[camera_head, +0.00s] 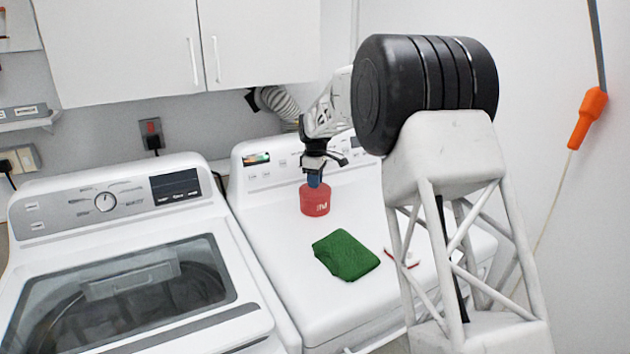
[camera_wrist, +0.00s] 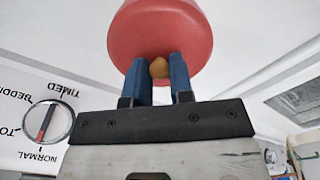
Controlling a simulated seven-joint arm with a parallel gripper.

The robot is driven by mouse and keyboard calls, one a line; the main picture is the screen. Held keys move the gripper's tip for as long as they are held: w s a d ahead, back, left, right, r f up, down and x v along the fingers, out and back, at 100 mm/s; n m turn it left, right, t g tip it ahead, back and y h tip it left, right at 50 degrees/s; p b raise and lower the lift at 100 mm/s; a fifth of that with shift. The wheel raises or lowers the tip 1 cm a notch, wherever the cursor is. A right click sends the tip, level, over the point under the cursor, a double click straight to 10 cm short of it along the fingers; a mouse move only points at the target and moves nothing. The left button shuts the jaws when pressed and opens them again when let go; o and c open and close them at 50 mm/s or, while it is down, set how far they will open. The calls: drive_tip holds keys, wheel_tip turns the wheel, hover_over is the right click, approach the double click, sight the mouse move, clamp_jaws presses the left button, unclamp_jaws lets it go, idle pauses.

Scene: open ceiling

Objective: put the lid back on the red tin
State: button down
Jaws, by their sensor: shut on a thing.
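The red tin (camera_head: 315,204) stands upright on top of the right-hand white machine, near its control panel, with white lettering on its side. My gripper (camera_head: 314,180) is directly above it, pointing down. In the wrist view the blue fingers of my gripper (camera_wrist: 160,72) are shut on the tan knob (camera_wrist: 160,67) of a round red lid (camera_wrist: 160,30). In the head view the lid and tin look like one red shape. I cannot tell whether the lid touches the tin or sits fully on it. The tin is hidden behind the lid in the wrist view.
A folded green cloth (camera_head: 345,255) lies in front of the tin. A small red and white item (camera_head: 402,258) lies right of the cloth, partly behind my arm's support. The control panel (camera_head: 265,170) rises behind the tin. The machine top (camera_head: 285,270) left of the cloth is clear.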

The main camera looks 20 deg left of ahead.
idle(0.8)
drive_tip(key=shift+c, duration=2.2)
unclamp_jaws()
drive_tip(key=shift+r, duration=0.1)
drive_tip(key=shift+r, duration=3.35)
clamp_jaws()
drive_tip(key=shift+f, duration=2.5)
